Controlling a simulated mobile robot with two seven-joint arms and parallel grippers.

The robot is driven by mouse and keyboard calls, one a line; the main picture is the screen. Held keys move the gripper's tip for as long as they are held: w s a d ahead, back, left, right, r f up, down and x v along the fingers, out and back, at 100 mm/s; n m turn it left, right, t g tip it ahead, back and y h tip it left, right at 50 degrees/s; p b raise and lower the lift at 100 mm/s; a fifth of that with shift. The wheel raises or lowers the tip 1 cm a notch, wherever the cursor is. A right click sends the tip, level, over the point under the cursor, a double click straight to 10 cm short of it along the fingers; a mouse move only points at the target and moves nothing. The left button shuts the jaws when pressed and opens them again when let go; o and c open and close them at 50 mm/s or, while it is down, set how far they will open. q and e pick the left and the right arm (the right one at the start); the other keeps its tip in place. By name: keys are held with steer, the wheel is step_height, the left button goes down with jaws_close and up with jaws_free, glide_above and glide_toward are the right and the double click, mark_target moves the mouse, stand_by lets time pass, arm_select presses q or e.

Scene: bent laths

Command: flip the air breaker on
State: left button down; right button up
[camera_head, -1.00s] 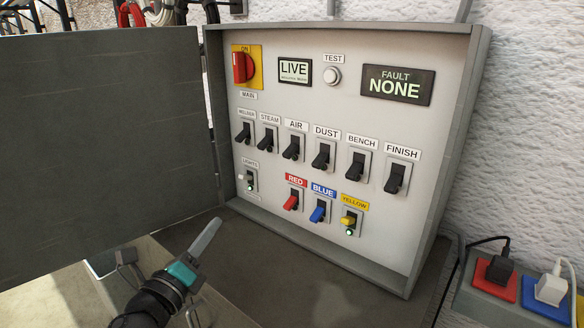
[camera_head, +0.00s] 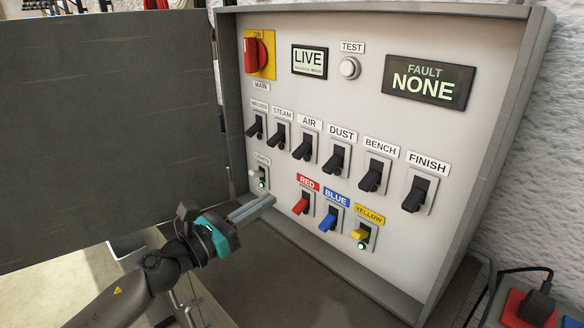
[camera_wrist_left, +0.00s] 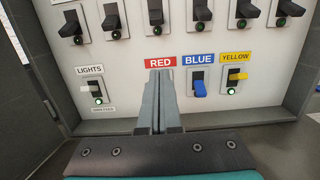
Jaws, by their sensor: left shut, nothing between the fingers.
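The air breaker (camera_head: 304,147) is a black lever on a grey plate under the AIR label, in the upper breaker row of the panel (camera_head: 350,268). Its lever points downward, like its black neighbours. My left gripper (camera_head: 271,199) is shut and empty, below the upper row and in front of the panel, left of the red switch (camera_head: 301,204). In the left wrist view its fingers (camera_wrist_left: 160,75) point at the panel just under the RED label and hide the red switch. Upper-row labels are cut off there. My right gripper is not in view.
The steam (camera_head: 279,134) and dust (camera_head: 334,159) breakers flank the air breaker closely. Lights (camera_head: 262,178) and yellow (camera_head: 361,236) switches have lit green lamps. The open dark door (camera_head: 110,130) stands left. The fault display (camera_head: 427,83) reads NONE.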

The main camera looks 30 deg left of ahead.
mark_target(308, 172)
arm_select(q)
steer(key=p+x, duration=0.2)
steer(key=x, duration=0.8)
steer(key=shift+r, duration=0.1)
steer(key=shift+s+a+r+p, duration=0.1)
steer(key=shift+s+r+p, duration=0.2)
steer(key=shift+r+p, duration=0.3)
steer(key=shift+s+a+r+p, duration=0.1)
steer(key=shift+s+r+p, duration=0.15)
steer(key=shift+r+p, duration=0.25)
steer(key=shift+s+r+p, duration=0.35)
steer(key=shift+r+p, duration=0.1)
steer(key=shift+r, duration=0.15)
steer(key=shift+a, duration=0.1)
